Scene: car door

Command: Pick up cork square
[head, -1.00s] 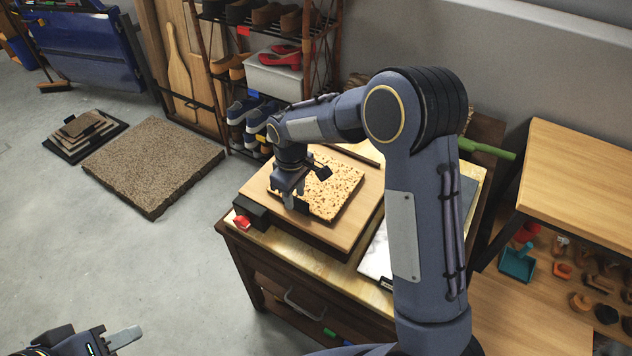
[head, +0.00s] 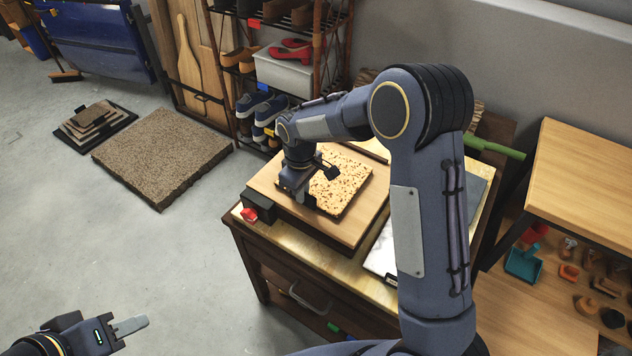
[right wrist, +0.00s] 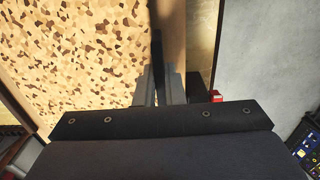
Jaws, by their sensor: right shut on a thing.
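The cork square (head: 345,178), a speckled tan slab, lies on a wooden board on the cabinet top. It also fills the upper left of the right wrist view (right wrist: 85,55). My right gripper (head: 302,197) is at the cork square's left edge, pointing down. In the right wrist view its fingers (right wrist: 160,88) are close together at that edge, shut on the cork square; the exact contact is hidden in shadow. My left gripper (head: 128,328) is low over the floor at the bottom left, away from the cork, and only one finger shows clearly.
The wooden board (head: 370,222) rests on the cabinet, with a black block and red piece (head: 249,215) at its left corner. A shoe rack (head: 275,95) stands behind. A wooden shelf unit (head: 590,180) is at the right.

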